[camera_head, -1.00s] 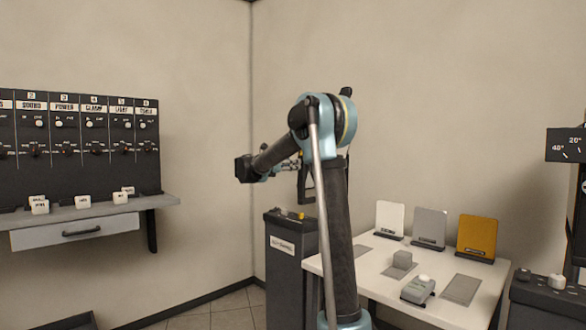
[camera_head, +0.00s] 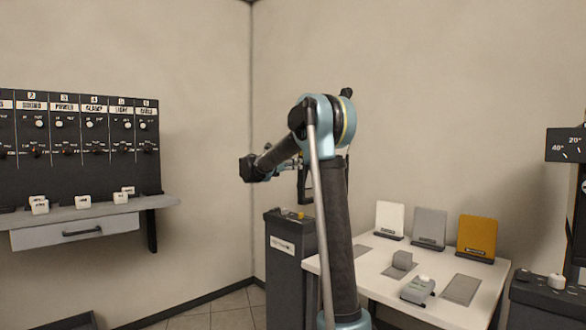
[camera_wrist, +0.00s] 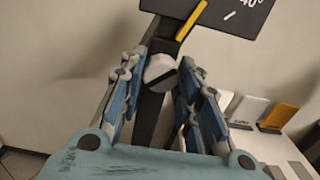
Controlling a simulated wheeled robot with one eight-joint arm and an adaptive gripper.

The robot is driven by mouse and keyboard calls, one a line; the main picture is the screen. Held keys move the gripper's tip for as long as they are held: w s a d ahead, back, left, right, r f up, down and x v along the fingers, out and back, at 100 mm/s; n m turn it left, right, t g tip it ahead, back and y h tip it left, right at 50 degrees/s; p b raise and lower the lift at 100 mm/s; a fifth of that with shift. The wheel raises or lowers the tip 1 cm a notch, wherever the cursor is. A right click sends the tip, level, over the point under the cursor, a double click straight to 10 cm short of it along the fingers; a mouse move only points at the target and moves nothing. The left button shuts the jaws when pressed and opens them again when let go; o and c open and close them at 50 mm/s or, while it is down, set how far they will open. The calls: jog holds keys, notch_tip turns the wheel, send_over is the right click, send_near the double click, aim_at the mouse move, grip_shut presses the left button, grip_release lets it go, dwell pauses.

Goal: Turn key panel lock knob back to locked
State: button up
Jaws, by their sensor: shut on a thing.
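In the wrist view a pale knob (camera_wrist: 160,71) with a dark band sits between the fingers of my gripper (camera_wrist: 163,60). The gripper is shut on it. Behind and above it is a dark panel (camera_wrist: 226,16) marked 40°, with a white line and a yellow bar (camera_wrist: 191,20) slanting from its edge. In the head view my gripper (camera_head: 291,163) is small beside a dark upright piece (camera_head: 306,184) near the back wall. The knob cannot be made out there, and I cannot read its lock position in either view.
A dark labelled cabinet (camera_head: 292,262) stands below my gripper. A white table (camera_head: 440,304) with white, grey and yellow upright cards is to the right. A switch board (camera_head: 80,170) with a shelf (camera_head: 75,215) is on the left wall. Bare floor shows between.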

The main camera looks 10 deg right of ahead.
jog(key=shift+m, duration=0.3)
jog(key=m, duration=0.8)
jog(key=shift+w, duration=0.1)
jog(key=shift+m, duration=0.3)
dwell(0.3)
jog(key=o, duration=1)
jog(key=shift+o, duration=0.2)
jog(key=v, duration=1.2)
